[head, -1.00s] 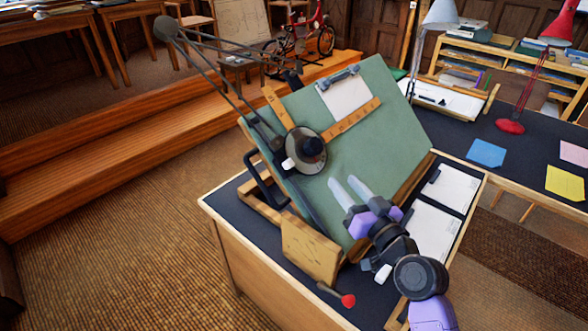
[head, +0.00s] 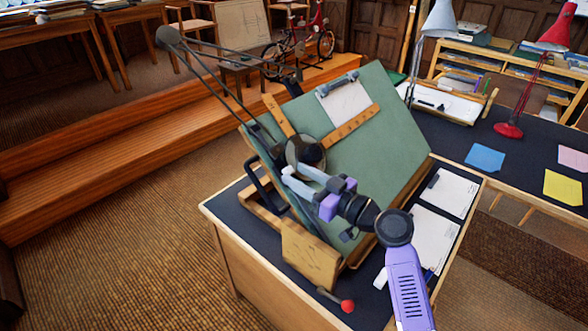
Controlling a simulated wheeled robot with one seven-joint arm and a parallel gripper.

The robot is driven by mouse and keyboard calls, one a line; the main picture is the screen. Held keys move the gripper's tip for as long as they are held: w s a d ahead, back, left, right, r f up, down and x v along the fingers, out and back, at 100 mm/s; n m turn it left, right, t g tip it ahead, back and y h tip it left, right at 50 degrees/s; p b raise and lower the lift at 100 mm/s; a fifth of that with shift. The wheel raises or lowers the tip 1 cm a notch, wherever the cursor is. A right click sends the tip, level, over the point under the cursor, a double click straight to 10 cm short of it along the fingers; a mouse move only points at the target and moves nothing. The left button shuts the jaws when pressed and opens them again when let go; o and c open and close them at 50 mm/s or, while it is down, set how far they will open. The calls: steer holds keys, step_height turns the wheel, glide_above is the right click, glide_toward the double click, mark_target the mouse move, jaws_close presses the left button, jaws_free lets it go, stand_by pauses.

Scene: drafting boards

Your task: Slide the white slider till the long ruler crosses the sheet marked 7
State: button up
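A green drafting board (head: 385,135) stands tilted on the desk. The dark round drafting head (head: 312,153) sits at its left, with two wooden rulers: the longer one (head: 352,124) points up to the right, the other (head: 278,115) up to the left. A white sheet (head: 345,104) is clipped near the board's top, just above the longer ruler. I cannot read any number on it. My gripper (head: 296,172) has its two pale fingers apart at the lower left of the head. The white slider is hidden at the fingertips; whether the fingers touch it is unclear.
A jointed arm (head: 215,82) reaches from the head to upper left. A wooden block (head: 310,257) and red-knobbed lever (head: 346,305) are at the front. White papers (head: 450,192) lie right of the board. A red lamp (head: 508,130) stands on the desk behind.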

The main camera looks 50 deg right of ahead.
steer(key=shift+w, duration=1)
steer(key=shift+c, duration=0.2)
jaws_close()
stand_by(0.6)
